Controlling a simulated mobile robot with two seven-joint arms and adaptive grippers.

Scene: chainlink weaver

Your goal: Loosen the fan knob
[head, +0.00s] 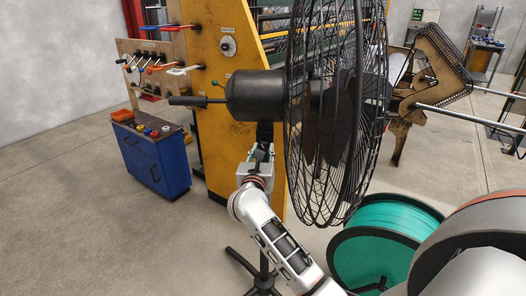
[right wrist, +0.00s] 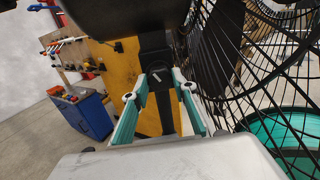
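The black fan has a round wire cage (head: 335,110) and a motor housing (head: 262,95) on a dark stand. In the right wrist view, the fan's black neck (right wrist: 153,48) runs down from the housing. A small dark part with a white mark, seemingly the fan knob (right wrist: 155,80), sits on it. My right gripper (head: 260,160) is just below the housing, in front of the neck. In the right wrist view its teal-padded fingers (right wrist: 159,92) are spread, with the knob framed between them. I cannot tell whether they touch it. My left gripper is not in view.
The wire cage stands close to the right of my right gripper. A green spool (head: 385,240) is on the floor at lower right. A yellow machine panel (head: 225,130) is behind the fan. A blue cabinet (head: 152,155) stands left, with open floor in front.

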